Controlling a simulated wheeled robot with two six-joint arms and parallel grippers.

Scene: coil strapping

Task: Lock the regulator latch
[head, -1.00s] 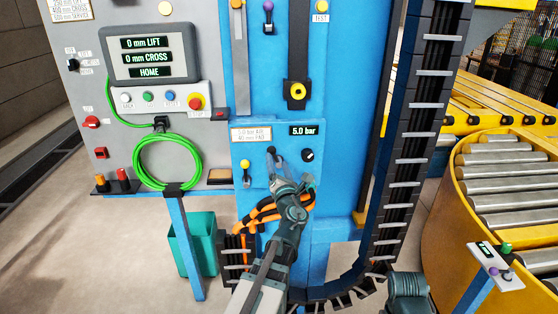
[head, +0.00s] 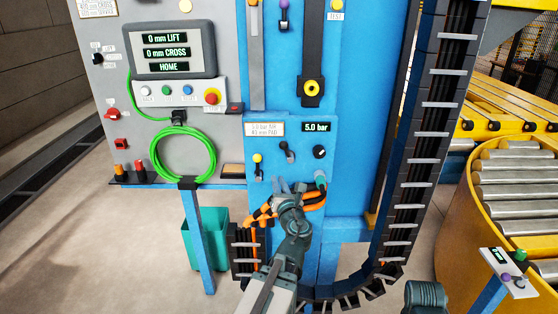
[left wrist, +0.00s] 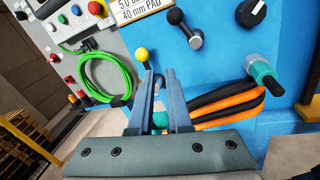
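The blue panel carries a short dark lever with a round black end (head: 284,146), apparently the regulator latch, left of a black round knob (head: 320,152). The lever slants from its black ball at upper left to its pivot at lower right. It also shows in the left wrist view (left wrist: 184,28), beyond the fingertips. My left gripper (head: 282,186) is below the lever and apart from it. In the left wrist view its two fingers (left wrist: 161,72) stand apart with nothing gripped between them. My right gripper is out of view.
A yellow-ball lever (head: 257,163) sits left of the dark lever. Orange and black hoses (head: 262,212) with a teal connector (head: 320,181) run around my left gripper. A pressure display (head: 316,127) reads 5.0 bar. A green hose coil (head: 184,155) hangs at left.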

